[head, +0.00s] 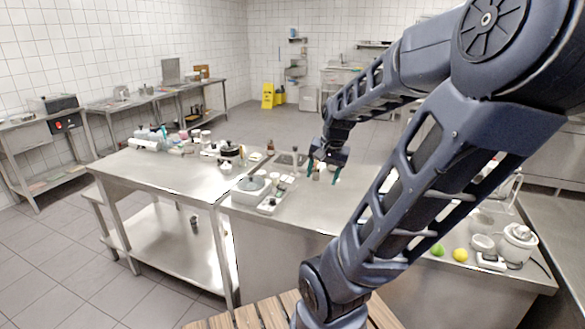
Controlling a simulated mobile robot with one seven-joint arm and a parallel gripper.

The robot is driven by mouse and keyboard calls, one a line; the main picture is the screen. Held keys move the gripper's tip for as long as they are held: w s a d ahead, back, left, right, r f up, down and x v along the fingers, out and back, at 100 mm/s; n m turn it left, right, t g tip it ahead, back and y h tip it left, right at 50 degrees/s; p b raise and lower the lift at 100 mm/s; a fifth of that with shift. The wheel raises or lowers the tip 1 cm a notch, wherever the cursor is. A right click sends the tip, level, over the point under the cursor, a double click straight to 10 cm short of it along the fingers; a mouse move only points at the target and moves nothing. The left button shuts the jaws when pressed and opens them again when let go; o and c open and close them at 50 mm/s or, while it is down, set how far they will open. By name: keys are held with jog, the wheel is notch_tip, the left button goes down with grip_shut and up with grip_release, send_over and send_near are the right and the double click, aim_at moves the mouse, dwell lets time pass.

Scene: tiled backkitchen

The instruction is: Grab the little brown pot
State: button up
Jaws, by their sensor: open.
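My gripper (323,174) is in the head view, pointing down over the steel counter at the centre, with its two teal-tipped fingers apart. A very small brownish-grey pot (316,177) shows at the fingertips, close to the left finger. It looks upright on the counter. At this size I cannot tell whether it lies between the fingers or just behind them, or whether a finger touches it. The gripper appears empty.
A white scale-like appliance (250,193) and a switch strip (269,204) sit left of the gripper. A dark bottle (270,147) stands behind. The left steel table (165,180) has free room.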

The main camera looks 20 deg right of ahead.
jog(key=shift+o, duration=0.8)
jog(key=s+a+r+n+t, duration=0.1)
jog(key=s+a+r+n, duration=0.1)
jog(key=a, duration=0.4)
jog(key=s+a+r+n, duration=0.3)
jog(key=a+r+n, duration=0.1)
jog(key=a+n, duration=0.1)
jog(key=shift+a+r+n+t+h, duration=0.35)
jog(key=shift+a+n+t+h, duration=0.05)
jog(key=shift+a, duration=0.2)
